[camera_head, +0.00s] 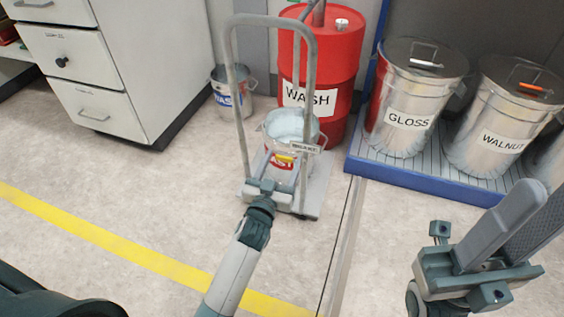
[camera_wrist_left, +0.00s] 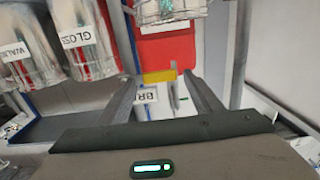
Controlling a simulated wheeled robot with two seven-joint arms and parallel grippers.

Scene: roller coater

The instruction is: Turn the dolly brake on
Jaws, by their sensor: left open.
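The dolly (camera_head: 318,190) stands on the floor in the middle of the head view, with a tall grey hoop handle (camera_head: 312,80). A small yellow brake piece (camera_head: 285,158) sits beside a white label (camera_head: 305,147) on it. In the left wrist view, the yellow piece (camera_wrist_left: 160,76) and the label (camera_wrist_left: 148,96) show between and beyond my fingers. My left gripper (camera_head: 266,184) is open at the near side of the dolly, its fingers around nothing that I can make out. My right gripper (camera_head: 510,222) is raised at the lower right, away from the dolly; its finger gap is unclear.
A metal bucket (camera_head: 290,128) stands on the dolly. A red WASH drum (camera_head: 325,65) is behind it. GLOSS (camera_head: 405,120) and WALNUT (camera_head: 497,140) cans stand on a blue-edged platform (camera_head: 420,181) at right. White drawers (camera_head: 100,60) are at left. The floor at front left is clear.

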